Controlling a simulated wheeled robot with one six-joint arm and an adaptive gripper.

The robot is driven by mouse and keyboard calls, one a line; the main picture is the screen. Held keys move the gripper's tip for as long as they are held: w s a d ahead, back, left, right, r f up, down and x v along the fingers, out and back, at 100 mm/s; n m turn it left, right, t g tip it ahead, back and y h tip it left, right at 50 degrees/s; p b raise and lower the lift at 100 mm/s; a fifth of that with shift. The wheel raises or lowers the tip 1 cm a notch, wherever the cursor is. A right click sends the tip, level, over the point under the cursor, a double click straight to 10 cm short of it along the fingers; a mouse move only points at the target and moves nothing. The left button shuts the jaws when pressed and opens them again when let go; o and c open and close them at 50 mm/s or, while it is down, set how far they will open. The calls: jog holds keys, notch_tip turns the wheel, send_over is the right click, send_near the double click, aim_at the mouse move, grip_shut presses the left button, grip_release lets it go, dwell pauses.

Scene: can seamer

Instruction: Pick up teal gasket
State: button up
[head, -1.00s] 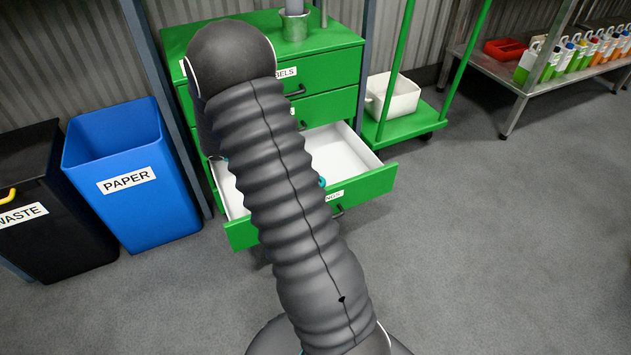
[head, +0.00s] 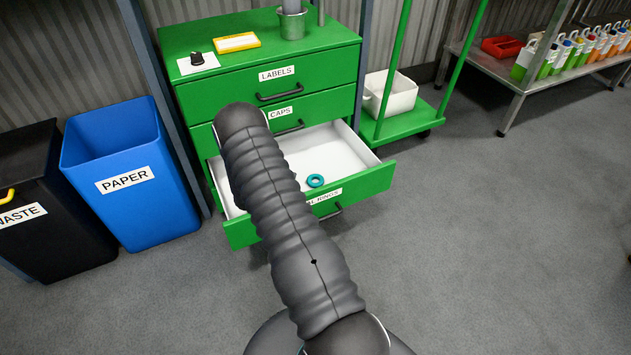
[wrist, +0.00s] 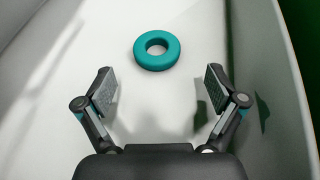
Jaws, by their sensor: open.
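The teal gasket (head: 315,180) is a small ring lying flat on the white floor of the open bottom drawer (head: 378,180). In the wrist view the gasket (wrist: 157,50) lies ahead of my gripper (wrist: 159,82), beyond the fingertips and roughly centred between them. My gripper is open and empty, with its two fingers spread wider than the ring. It does not touch the gasket. In the head view my arm hides the gripper and the left part of the drawer.
The drawer wall (wrist: 270,80) runs close to the right finger. The green cabinet (head: 330,60) has closed LABELS and CAPS drawers above the open one. A blue PAPER bin (head: 130,180) stands at left, and a green cart with a white tub (head: 395,97) at right.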

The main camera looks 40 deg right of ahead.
aim_at(315, 180)
jog(key=shift+w+x, duration=0.1)
jog(key=shift+x, duration=1.2)
jog(key=shift+w+x, duration=0.15)
jog(key=shift+x, duration=1.2)
jog(key=shift+r, duration=0.15)
jog(key=c, duration=1)
